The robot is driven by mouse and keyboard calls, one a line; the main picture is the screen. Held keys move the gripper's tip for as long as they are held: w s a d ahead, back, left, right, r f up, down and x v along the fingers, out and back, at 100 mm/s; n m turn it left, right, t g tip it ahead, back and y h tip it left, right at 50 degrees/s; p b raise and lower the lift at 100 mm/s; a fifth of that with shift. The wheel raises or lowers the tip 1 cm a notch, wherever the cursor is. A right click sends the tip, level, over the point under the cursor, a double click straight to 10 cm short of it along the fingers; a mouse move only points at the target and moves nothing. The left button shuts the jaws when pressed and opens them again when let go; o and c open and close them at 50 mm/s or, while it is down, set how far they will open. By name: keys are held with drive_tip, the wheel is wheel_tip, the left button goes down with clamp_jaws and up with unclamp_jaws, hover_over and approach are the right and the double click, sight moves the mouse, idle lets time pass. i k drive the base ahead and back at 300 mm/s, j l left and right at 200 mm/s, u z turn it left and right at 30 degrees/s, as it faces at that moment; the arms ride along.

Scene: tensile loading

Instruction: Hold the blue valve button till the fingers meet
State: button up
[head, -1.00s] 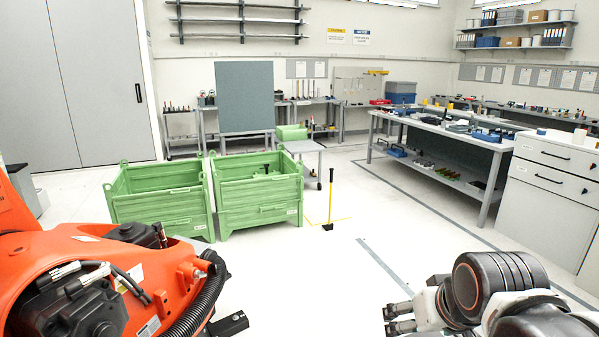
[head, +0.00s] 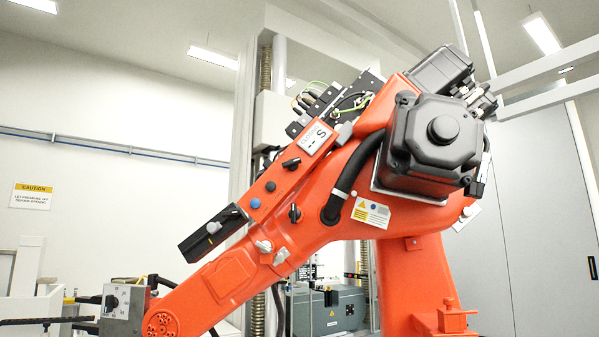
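The blue valve button (head: 255,203) is a small round button on an orange panel along the upper arm of a large orange industrial robot (head: 345,175). I cannot make out the fingers named in the task.
A black block with a pale knob (head: 213,227) juts out at the panel's lower left. Silver levers (head: 264,246) sit below it. A grey box with a dial (head: 112,303) is at lower left. A tall grey frame (head: 240,130) stands behind the robot.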

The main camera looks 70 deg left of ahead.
sight(255, 203)
drive_tip(key=u, duration=2.6)
